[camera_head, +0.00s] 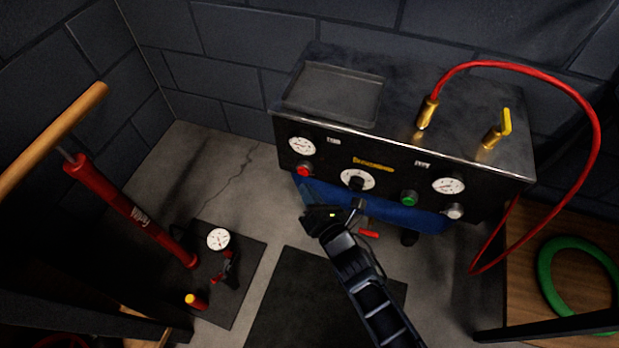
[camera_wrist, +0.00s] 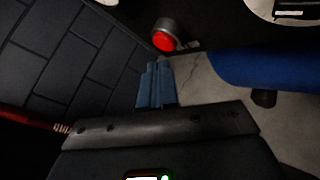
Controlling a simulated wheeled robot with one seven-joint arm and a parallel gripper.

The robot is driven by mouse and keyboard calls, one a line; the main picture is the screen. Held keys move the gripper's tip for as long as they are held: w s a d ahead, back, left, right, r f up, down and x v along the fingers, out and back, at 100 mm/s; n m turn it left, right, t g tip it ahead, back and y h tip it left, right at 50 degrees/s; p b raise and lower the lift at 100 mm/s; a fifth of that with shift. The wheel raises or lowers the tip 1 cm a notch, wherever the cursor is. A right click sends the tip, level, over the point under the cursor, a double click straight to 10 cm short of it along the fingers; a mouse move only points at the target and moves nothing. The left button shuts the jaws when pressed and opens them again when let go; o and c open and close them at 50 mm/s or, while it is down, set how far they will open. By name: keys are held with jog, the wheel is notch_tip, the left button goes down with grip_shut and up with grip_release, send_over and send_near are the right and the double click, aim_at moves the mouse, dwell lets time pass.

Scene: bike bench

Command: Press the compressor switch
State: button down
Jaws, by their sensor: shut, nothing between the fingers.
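The compressor (camera_head: 400,155) is a black box with a control panel above a blue tank (camera_head: 425,218). On its panel are a red round button (camera_head: 305,171) at the left, a green button (camera_head: 409,197) right of the middle, and a round white-faced dial (camera_head: 357,180). No button is clearly marked as the switch. My gripper (camera_wrist: 155,68) is shut and empty, in front of and below the left part of the panel. In the wrist view the red button (camera_wrist: 164,40) is just beyond the fingertips, apart from them in the picture. In the head view the fingertips are hard to make out.
A red hose (camera_head: 590,110) loops from the compressor top down its right side. A red pump (camera_head: 130,210) with a wooden handle stands at the left. A wooden surface with a green ring (camera_head: 550,285) is at the right. Bare floor (camera_head: 240,185) shows left of the compressor.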

aim_at(303, 172)
jog(key=shift+w, duration=0.1)
jog(key=b+x, duration=0.2)
jog(key=x, duration=0.1)
jog(key=shift+a+r+b, duration=0.1)
jog(key=shift+r+b, duration=0.05)
jog(key=shift+b, duration=0.15)
dwell(0.4)
jog(key=shift+w, duration=0.1)
dwell(0.4)
jog(key=shift+s+a+b, duration=0.15)
jog(key=shift+s+b, duration=0.35)
